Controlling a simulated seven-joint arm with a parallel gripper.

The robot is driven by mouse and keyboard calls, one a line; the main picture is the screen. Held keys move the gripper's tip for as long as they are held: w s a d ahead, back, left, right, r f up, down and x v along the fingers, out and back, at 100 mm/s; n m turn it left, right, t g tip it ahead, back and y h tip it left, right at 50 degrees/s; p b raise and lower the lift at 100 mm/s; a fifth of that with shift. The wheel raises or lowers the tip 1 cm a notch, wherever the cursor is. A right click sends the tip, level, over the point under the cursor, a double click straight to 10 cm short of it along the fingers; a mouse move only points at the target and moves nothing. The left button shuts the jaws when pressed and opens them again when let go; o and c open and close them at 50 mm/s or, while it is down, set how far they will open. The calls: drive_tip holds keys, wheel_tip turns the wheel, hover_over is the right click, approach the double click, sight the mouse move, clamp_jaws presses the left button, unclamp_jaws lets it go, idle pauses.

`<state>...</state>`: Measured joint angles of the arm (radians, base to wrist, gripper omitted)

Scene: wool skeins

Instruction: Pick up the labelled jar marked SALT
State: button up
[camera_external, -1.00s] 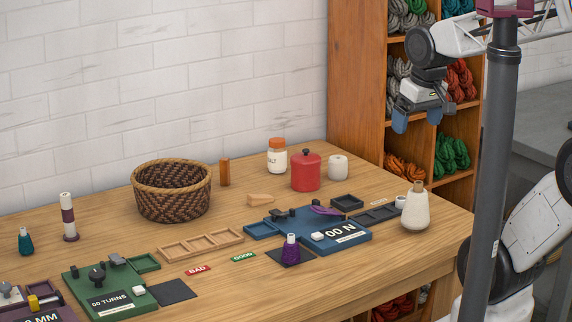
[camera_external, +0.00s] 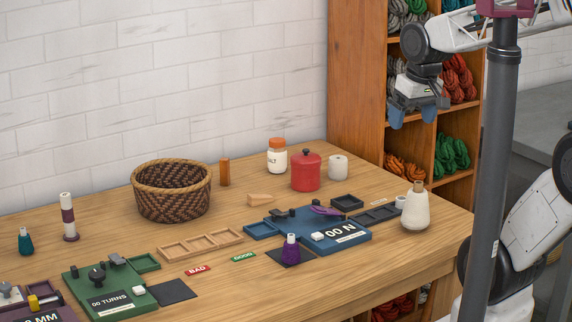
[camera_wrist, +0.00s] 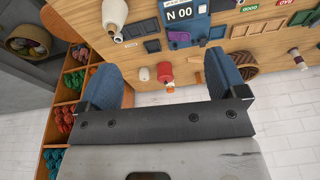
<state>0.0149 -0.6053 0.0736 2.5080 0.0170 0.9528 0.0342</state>
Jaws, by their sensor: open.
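My gripper (camera_external: 413,118) is open and empty, high up and right of the jar, in front of the shelf. Its blue fingers (camera_wrist: 163,80) frame the jar in the wrist view.
A woven basket (camera_external: 172,192) is further left. A cream bottle (camera_external: 415,209) stands at the table's right. The wooden shelf (camera_external: 355,90) rises behind the table's right end.

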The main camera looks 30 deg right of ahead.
drive_tip(key=w+d+f+m+g+y, duration=0.1)
drive_tip(key=w+f+m+y, duration=0.3)
drive_tip(key=w, duration=1.4)
drive_tip(key=w+d+m+g+y, duration=0.1)
drive_tip(key=w+m+g+y, duration=0.35)
drive_tip(key=w, duration=1.25)
drive_tip(key=m+t+y, duration=0.5)
drive_tip(key=m, duration=0.6)
approach(277, 156)
drive_tip(key=w, duration=0.1)
drive_tip(key=w+f, duration=0.1)
drive_tip(key=shift+w+a+f, duration=0.2)
drive_tip(key=shift+w+f, duration=0.1)
drive_tip(key=shift+w, duration=0.05)
drive_tip(key=shift+h, duration=0.25)
drive_tip(key=shift+x, duration=1.3)
drive_tip(key=shift+x, duration=2.6)
